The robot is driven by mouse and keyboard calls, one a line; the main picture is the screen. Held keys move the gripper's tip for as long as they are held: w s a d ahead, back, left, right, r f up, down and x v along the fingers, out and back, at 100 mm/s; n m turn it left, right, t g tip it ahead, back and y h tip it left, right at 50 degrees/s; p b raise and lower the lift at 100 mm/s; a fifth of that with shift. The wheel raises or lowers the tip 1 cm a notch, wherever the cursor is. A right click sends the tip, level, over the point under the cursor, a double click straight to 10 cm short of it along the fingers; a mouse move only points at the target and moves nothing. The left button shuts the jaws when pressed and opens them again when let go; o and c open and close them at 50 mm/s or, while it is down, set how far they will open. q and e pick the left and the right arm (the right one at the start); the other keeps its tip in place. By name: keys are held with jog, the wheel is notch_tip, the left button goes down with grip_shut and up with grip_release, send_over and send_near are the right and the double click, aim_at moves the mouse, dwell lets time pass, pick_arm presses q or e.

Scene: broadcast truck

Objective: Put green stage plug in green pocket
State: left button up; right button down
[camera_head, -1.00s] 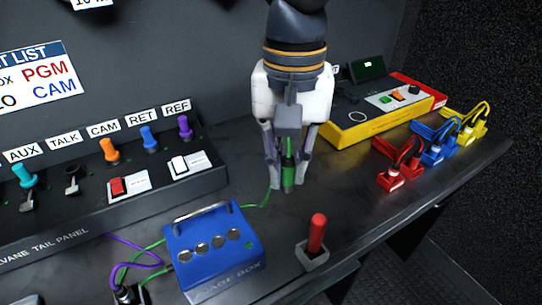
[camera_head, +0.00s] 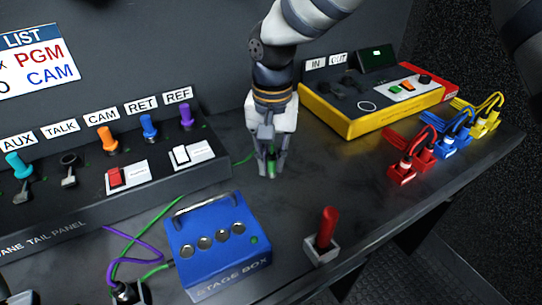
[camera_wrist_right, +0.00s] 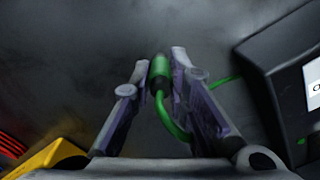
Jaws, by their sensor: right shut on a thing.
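My right gripper (camera_head: 268,172) is shut on the green stage plug (camera_wrist_right: 159,72), with the plug between its two fingers. In the head view the fingers mostly hide the plug (camera_head: 270,158); they point down above the dark desk, behind and right of the blue stage box (camera_head: 195,270). In the right wrist view a green cable bends back from the plug. I cannot pick out a green pocket with certainty; a small green mark (camera_head: 254,239) shows on top of the stage box. My left gripper is not in view.
The tail panel (camera_head: 95,210) with coloured plugs stands left of my gripper. A yellow box (camera_head: 345,125) is at right behind it. Red (camera_head: 405,165), blue and yellow plugs with cables lie at far right. A red stick in a grey holder (camera_head: 320,252) stands near the front edge.

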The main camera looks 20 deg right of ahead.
jog(key=shift+r, duration=0.1)
jog(key=c, duration=1.5)
grip_release()
jog(key=shift+c, duration=0.2)
